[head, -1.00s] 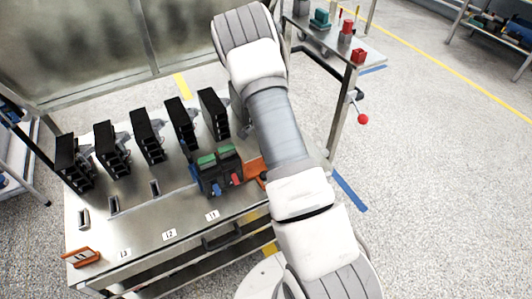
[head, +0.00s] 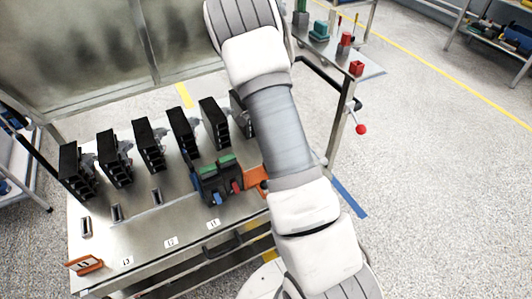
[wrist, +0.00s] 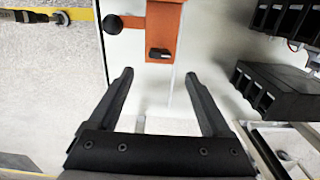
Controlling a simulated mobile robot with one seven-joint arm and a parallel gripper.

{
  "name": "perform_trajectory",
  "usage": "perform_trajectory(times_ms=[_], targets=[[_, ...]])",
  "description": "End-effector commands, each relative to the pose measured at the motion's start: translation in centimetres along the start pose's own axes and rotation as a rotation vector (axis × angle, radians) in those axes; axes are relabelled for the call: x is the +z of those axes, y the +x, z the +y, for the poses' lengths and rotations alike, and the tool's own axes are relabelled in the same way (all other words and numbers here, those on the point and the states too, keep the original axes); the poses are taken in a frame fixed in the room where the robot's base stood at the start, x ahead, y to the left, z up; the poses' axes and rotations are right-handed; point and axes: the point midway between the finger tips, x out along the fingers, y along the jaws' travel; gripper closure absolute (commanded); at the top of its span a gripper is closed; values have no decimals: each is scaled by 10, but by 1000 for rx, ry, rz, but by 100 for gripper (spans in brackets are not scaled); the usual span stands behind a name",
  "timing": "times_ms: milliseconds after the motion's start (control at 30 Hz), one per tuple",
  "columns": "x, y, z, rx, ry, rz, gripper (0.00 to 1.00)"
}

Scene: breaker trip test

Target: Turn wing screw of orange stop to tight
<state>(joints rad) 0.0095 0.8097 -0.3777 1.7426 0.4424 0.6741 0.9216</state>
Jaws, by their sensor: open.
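The orange stop (head: 256,176) sits on the bench just right of the dark breakers with green tops, partly hidden behind my arm in the head view. In the wrist view the orange stop (wrist: 163,28) is at top centre, ahead of my fingers. A small black piece (wrist: 158,54) is on its near end, and a round black knob (wrist: 111,25) sticks out to its left. I cannot tell for sure which is the wing screw. My gripper (wrist: 159,75) is open and empty, its fingertips short of the stop and apart from it. The head view hides my gripper.
A row of black breakers (head: 152,146) stands along the bench, and some (wrist: 280,90) show close on the right in the wrist view. Two breakers with green tops (head: 218,178) stand left of the stop. Another orange piece (head: 84,265) lies at the front left corner.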

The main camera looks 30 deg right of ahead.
Motion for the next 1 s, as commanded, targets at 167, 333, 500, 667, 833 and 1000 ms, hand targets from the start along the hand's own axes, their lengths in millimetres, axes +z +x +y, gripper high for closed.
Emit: perform_trajectory(times_ms=[167,333,500,667,833,1000], targets=[[0,-45,-1,-3,-1,1,18],[0,-69,-1,-2,-1,0,18],[0,-78,0,0,0,0,18],[0,-79,0,0,0,0,18],[0,-79,0,0,0,0,18],[0,-79,0,-1,-1,0,18]])
